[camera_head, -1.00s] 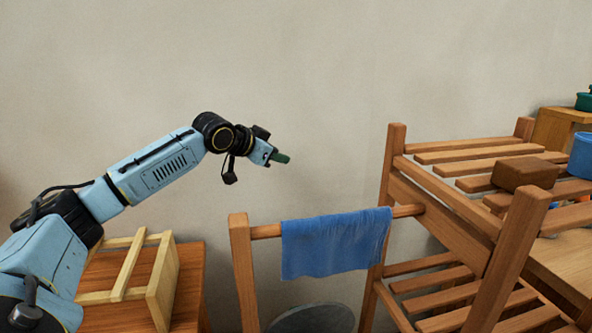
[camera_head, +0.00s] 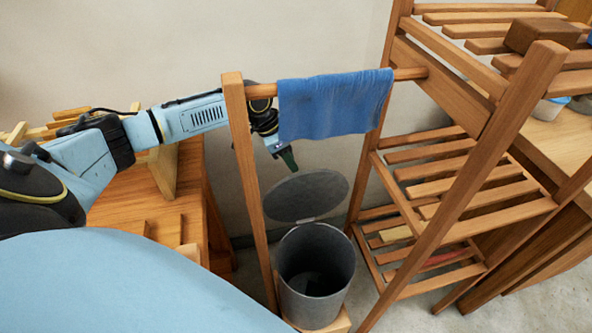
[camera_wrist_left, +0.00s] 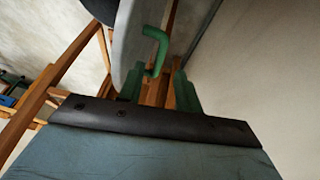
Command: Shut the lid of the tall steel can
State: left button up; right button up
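My left gripper (camera_head: 288,158) reaches behind the rail and points down just above the lid's top edge. In the left wrist view its green fingers (camera_wrist_left: 158,92) stand apart with a gap between them. The lid (camera_wrist_left: 138,38) shows there edge-on, close ahead, with a green hooked piece beside it, perhaps its handle. I cannot tell whether anything touches. My right gripper is out of view.
A blue cloth (camera_head: 335,104) hangs over the wooden rail (camera_head: 408,74), partly hiding my left wrist. A rail post (camera_head: 248,170) stands in front of my left arm. A slatted rack (camera_head: 440,200) is at right, a wooden table (camera_head: 125,205) at left.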

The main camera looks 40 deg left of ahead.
aim_at(305, 192)
pick_arm(q)
jog(key=shift+b+x, duration=0.35)
jog(key=shift+x, duration=2)
grip_shut()
